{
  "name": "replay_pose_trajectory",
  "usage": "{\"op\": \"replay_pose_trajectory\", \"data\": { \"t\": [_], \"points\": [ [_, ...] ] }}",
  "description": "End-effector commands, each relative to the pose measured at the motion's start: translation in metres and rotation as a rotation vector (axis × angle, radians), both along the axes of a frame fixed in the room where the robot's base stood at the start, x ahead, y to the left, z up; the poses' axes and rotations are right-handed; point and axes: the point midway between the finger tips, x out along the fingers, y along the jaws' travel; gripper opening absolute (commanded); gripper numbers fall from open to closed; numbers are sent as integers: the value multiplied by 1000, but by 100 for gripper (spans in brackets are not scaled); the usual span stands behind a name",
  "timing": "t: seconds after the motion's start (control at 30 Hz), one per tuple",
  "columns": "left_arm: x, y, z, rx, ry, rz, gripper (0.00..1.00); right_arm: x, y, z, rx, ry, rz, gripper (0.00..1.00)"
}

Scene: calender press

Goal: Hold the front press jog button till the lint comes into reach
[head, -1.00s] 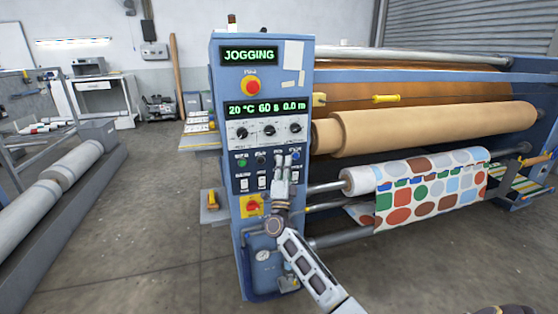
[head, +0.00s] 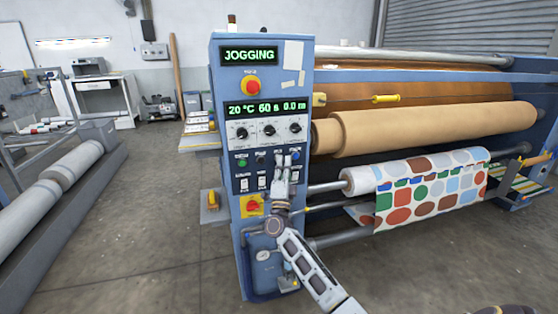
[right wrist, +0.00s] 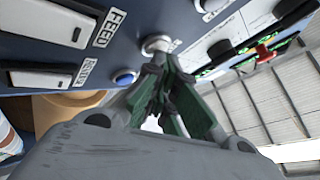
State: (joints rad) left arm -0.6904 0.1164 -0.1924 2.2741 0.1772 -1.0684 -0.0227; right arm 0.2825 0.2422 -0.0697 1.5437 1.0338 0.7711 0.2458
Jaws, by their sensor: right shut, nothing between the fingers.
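The blue press control panel (head: 226,140) stands upright at the centre of the head view. Its top display (head: 249,55) reads JOGGING. My right gripper (head: 281,160) is shut and empty, its fingertips at the row of buttons below the dials. In the right wrist view the closed fingertips (right wrist: 155,55) are at a pale round button (right wrist: 157,44), seemingly touching it, and partly hide it. A blue button (right wrist: 125,78) sits beside them. I cannot make out the lint on the rollers. My left gripper is out of view.
Right of the panel are a large tan roller (head: 430,128) and a roll of dotted fabric (head: 430,190). A red emergency button (head: 252,87) and a yellow-backed red switch (head: 252,205) are on the panel.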

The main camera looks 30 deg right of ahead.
Motion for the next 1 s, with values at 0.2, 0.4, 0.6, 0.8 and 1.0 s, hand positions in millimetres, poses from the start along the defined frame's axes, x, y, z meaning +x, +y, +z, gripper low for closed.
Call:
{"op": "replay_pose_trajectory", "data": {
  "t": [0.2, 0.4, 0.6, 0.8, 1.0],
  "points": [
    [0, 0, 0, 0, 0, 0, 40, 0, 0, 0, 0, 0, 0, 0],
    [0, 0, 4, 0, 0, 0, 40, -4, 1, 0, 0, 1, 1, 0],
    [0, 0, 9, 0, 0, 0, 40, -11, 3, 0, 1, 1, 1, 0],
    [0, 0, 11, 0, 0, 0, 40, -15, 4, 0, 0, 0, 0, 0],
    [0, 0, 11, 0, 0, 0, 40, -15, 4, 0, 0, 0, 0, 0]
  ]
}}
